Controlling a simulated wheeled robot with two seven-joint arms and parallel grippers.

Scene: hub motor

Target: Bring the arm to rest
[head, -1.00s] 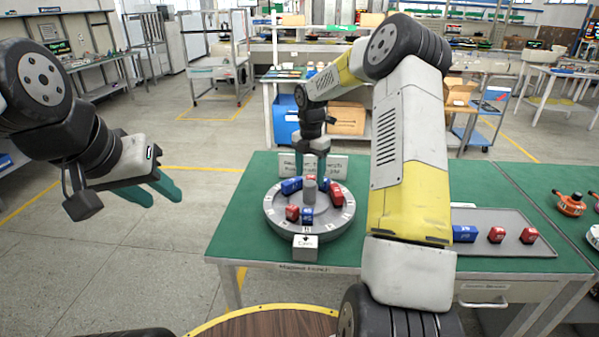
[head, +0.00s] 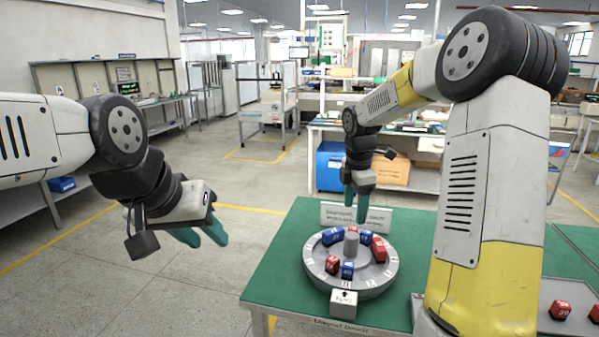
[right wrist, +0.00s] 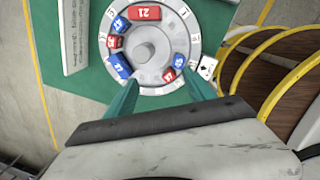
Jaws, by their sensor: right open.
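My right arm reaches in from the right in the head view, and its gripper (head: 356,205) points down above the far side of the round grey hub (head: 318,275). In the right wrist view, the two green fingers (right wrist: 163,100) are spread apart with nothing between them, near the hub's rim (right wrist: 192,30). Red and blue numbered blocks sit on the hub around its central post (head: 351,242). My left gripper (head: 205,236) hangs over open floor at the left, away from the table. Its two fingers look apart, with nothing visible between them.
The green table (head: 275,270) carries a sign (head: 375,218) behind the hub and a small white block (head: 343,303) in front. A grey tray (head: 585,270) with red blocks is at the right, partly hidden by my arm. Floor at the left is clear.

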